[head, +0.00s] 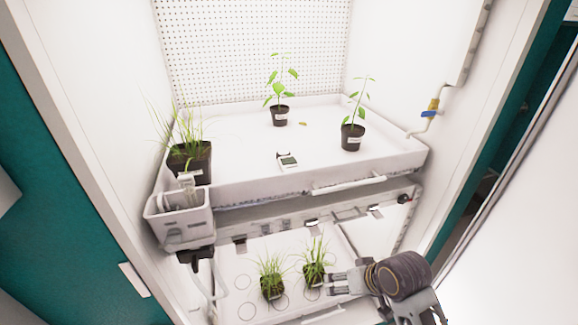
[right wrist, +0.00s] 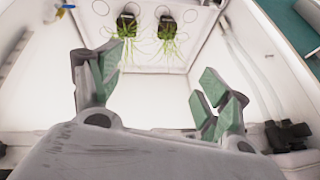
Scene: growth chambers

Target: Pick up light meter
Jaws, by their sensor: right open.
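The light meter (head: 287,160) is a small white device with a dark screen. It lies on the white upper tray (head: 235,185), near the front middle, in the head view. I cannot make it out in the right wrist view. My right gripper (head: 333,283) is low at the right in the head view, in front of the lower shelf and well below the meter. In the right wrist view the right gripper (right wrist: 158,78) has its green-padded fingers wide apart with nothing between them. My left gripper is not in view.
Two leafy potted plants (head: 279,115) (head: 352,135) stand behind and right of the meter. A grassy pot (head: 190,160) and a white caddy (head: 181,220) are at the left. Two grass pots (head: 271,287) (head: 314,272) stand on the lower shelf. The upper tray's front lip is raised.

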